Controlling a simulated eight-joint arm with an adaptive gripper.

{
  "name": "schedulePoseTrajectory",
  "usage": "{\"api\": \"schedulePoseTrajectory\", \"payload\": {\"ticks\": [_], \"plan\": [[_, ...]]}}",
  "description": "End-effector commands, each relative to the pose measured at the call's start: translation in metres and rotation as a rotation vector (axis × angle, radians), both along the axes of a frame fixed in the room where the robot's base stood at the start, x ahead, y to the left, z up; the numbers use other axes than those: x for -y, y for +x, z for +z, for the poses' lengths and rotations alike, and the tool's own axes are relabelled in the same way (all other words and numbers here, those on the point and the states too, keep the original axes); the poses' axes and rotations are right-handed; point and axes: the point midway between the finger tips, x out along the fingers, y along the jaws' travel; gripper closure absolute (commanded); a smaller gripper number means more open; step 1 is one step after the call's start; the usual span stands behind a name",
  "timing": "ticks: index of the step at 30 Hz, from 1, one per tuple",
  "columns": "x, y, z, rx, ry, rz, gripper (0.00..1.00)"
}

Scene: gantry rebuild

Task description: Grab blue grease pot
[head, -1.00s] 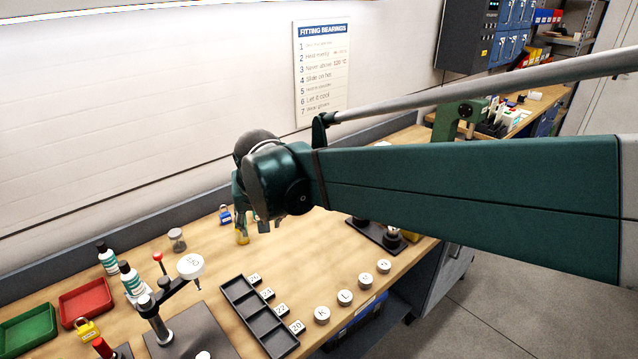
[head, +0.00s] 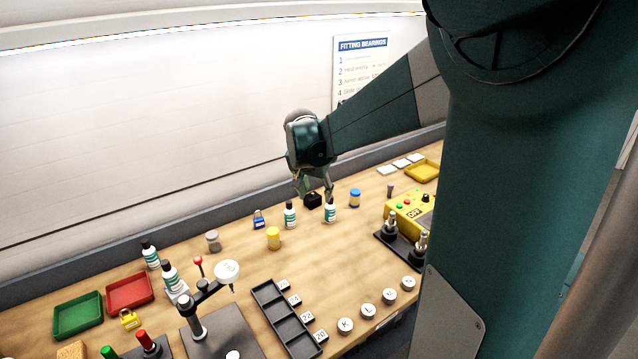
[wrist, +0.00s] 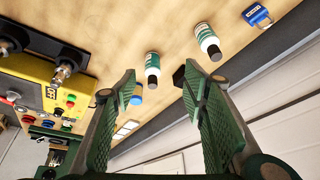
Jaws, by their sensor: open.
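The blue grease pot (head: 355,198) stands upright on the wooden bench, to the right of my gripper (head: 314,191) in the head view. In the wrist view the pot (wrist: 137,98) shows just inside the left finger, which partly hides it. My gripper also shows in the wrist view (wrist: 158,80), its green fingers apart with nothing held between them. In the head view my gripper hangs over the bench near a small black block (head: 312,201), apart from the pot.
Two white-and-green bottles (head: 290,214) (head: 330,210) stand close to my gripper. A yellow pot (head: 273,238) and a blue padlock (head: 259,219) are to the left. A yellow control box (head: 410,212) is to the right of the blue pot. The wall is behind.

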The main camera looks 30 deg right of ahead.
Motion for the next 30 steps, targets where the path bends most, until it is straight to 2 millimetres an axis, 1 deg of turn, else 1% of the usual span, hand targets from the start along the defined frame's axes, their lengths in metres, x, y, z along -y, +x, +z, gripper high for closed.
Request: {"api": "schedulePoseTrajectory", "payload": {"ticks": [1, 3, 11, 16, 24, 30], "plan": [[0.01, 0.006, 0.0, -0.002, 0.001, -0.025, 0.57], [0.022, 0.013, -0.002, -0.006, 0.002, -0.06, 0.57], [0.069, 0.035, -0.018, -0.019, 0.005, -0.193, 0.57], [0.1, 0.047, -0.03, -0.026, 0.004, -0.28, 0.57], [0.149, 0.06, -0.055, -0.036, 0.0, -0.42, 0.57], [0.182, 0.066, -0.075, -0.04, -0.005, -0.515, 0.57]]}}
